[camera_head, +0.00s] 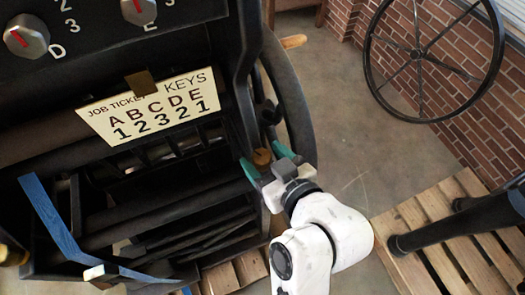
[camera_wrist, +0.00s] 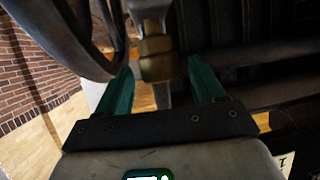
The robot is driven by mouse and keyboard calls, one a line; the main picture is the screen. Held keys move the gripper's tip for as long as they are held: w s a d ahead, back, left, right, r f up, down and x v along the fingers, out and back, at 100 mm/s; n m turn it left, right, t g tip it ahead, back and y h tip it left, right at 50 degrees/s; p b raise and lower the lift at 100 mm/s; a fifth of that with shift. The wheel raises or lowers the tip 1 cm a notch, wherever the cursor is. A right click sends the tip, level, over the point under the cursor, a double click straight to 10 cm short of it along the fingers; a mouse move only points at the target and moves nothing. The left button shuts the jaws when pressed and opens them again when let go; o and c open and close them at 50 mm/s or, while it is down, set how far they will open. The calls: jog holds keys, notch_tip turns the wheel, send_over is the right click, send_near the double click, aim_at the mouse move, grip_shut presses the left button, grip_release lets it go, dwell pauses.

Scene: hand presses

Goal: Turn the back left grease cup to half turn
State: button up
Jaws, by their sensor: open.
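A brass grease cup (camera_head: 262,157) sits on the side of the dark press frame, at the middle of the head view. It also shows in the wrist view (camera_wrist: 157,58), as a faceted brass body under a grey metal part. My gripper (camera_head: 266,161) is at this cup, with one green finger on each side of it. In the wrist view my gripper (camera_wrist: 160,68) is open, and dark gaps show between the brass and both fingers. I cannot tell from these views whether this is the back left cup. No turn mark on it can be read.
A job ticket card (camera_head: 150,105) reading A B C D E over 1 2 3 2 1 is on the press. Lettered knobs (camera_head: 27,38) are at the upper left. A large spoked wheel (camera_head: 418,52) is at the upper right, and a wooden pallet (camera_head: 437,243) lies at the lower right.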

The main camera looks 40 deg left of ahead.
jog(key=shift+w+a+f, duration=0.15)
jog(key=shift+a+f, duration=0.1)
jog(key=shift+a, duration=0.4)
jog(key=shift+c, duration=0.4)
jog(key=c, duration=0.9)
